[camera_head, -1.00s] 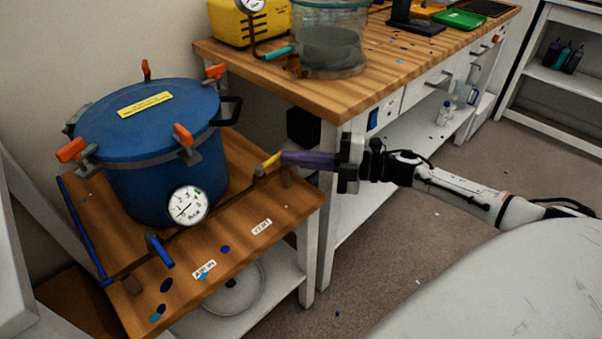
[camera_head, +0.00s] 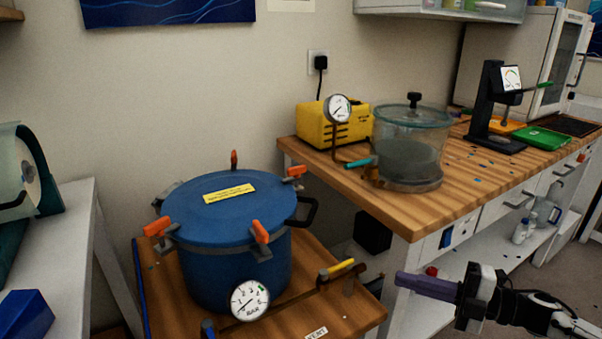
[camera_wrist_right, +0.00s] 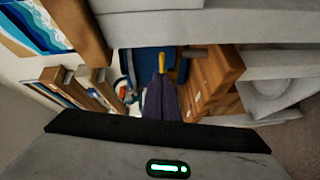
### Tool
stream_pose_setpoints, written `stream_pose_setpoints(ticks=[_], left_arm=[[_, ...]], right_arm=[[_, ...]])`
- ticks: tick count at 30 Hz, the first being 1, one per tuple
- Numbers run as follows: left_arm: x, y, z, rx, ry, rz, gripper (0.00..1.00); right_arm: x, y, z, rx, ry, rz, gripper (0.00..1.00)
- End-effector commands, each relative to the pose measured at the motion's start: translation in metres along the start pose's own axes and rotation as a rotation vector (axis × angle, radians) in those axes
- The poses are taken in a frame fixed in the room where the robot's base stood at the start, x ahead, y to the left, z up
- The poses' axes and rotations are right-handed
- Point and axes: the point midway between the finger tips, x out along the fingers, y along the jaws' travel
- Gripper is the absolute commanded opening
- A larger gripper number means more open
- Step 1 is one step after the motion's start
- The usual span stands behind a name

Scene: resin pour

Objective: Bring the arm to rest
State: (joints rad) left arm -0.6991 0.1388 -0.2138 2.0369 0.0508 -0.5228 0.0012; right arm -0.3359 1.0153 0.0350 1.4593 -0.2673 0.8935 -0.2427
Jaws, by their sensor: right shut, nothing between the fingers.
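My right gripper (camera_head: 402,281) is at the lower right of the head view, its purple fingers pointing left. The fingers are shut with nothing between them; in the wrist view the shut purple fingers (camera_wrist_right: 162,98) point up the picture. A yellow-handled valve (camera_head: 341,267) on the blue pressure pot's (camera_head: 205,278) pipe lies left of the fingertips, with a gap between. The pot is lidded, its orange-handled clamps around the rim, and a round dial gauge (camera_head: 249,299) faces me. My left gripper is not in view.
The pot stands on a wooden cart (camera_head: 345,308). A wooden bench (camera_head: 420,219) behind the gripper holds a yellow pump (camera_head: 318,124), a clear vacuum chamber (camera_head: 405,170) and a black stand (camera_head: 487,110). A white table (camera_head: 80,235) is at the left. Open floor shows at right.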

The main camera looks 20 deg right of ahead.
Motion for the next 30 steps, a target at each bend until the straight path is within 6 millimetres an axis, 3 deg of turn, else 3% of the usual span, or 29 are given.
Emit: stream_pose_setpoints(ticks=[5,8,11,14,18,20,24,27,30], left_arm=[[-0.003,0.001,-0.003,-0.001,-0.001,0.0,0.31],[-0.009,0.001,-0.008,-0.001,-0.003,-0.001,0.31],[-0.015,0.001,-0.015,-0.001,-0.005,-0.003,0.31],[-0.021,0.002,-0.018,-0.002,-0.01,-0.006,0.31],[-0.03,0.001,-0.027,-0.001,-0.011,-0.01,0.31],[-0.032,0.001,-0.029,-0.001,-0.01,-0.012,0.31],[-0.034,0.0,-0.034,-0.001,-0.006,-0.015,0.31],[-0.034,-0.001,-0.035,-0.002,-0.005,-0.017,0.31],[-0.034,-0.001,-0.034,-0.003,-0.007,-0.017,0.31]], right_arm=[[0.005,-0.011,-0.004,0.059,-0.039,0.012,0.0],[0.016,-0.038,-0.016,0.216,-0.144,0.038,0.0],[0.027,-0.079,-0.037,0.456,-0.304,0.059,0.0],[0.035,-0.122,-0.07,0.718,-0.469,0.058,0.0],[0.042,-0.176,-0.138,1.103,-0.69,0.015,0.0],[0.044,-0.192,-0.17,1.248,-0.766,-0.013,0.0],[0.049,-0.212,-0.224,1.475,-0.877,-0.075,0.0],[0.05,-0.218,-0.244,1.55,-0.913,-0.102,0.0],[0.051,-0.22,-0.25,1.574,-0.925,-0.113,0.0]])
